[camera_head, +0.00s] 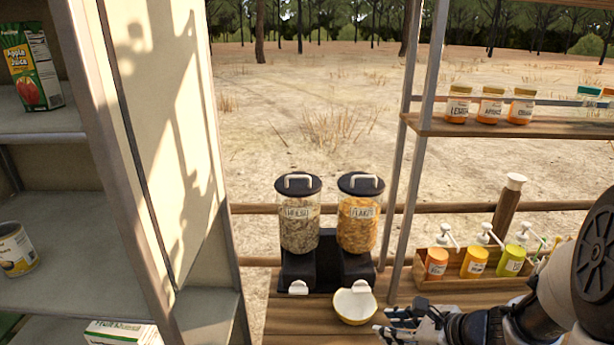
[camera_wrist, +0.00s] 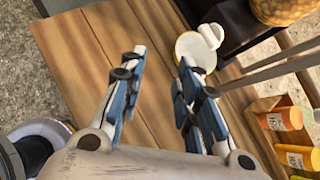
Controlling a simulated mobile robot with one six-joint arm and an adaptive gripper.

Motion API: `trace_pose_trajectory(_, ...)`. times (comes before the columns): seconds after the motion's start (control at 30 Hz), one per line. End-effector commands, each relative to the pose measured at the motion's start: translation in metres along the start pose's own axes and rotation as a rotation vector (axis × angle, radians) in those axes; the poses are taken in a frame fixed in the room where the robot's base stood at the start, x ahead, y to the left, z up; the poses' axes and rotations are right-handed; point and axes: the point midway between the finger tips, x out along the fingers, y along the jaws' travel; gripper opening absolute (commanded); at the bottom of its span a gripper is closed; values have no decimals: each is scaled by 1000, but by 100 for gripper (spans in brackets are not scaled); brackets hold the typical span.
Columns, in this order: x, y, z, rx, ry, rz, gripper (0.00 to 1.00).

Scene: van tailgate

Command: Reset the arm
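My gripper (camera_head: 397,328) is at the lower right in the head view, just right of a white bowl with a yellow outside (camera_head: 355,306). In the wrist view my gripper (camera_wrist: 160,72) has its two blue-padded fingers spread apart, with only wooden counter (camera_wrist: 85,50) between them. The bowl (camera_wrist: 190,52) shows just beyond the right fingertip, under a white dispenser spout. My arm comes in from the right edge of the head view.
A double dispenser with muesli (camera_head: 299,228) and flakes (camera_head: 357,223) stands behind the bowl. A wooden box of pump bottles (camera_head: 470,265) is at the right, near my arm. A jar shelf (camera_head: 560,128) is above. Shelving with a juice carton (camera_head: 30,70) stands left.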

Motion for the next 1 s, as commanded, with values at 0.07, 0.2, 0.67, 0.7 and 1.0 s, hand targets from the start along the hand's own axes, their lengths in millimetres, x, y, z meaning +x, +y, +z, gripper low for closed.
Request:
trace_pose_trajectory(0.07,-10,24,29,-203,2,58,30)
trace_pose_trajectory(0.2,-38,81,66,-652,29,189,30)
trace_pose_trajectory(0.67,-158,177,53,-2015,340,514,30)
trace_pose_trajectory(0.7,-165,176,50,-2083,373,528,30)
trace_pose_trajectory(1.0,-188,171,42,-2272,486,571,30)
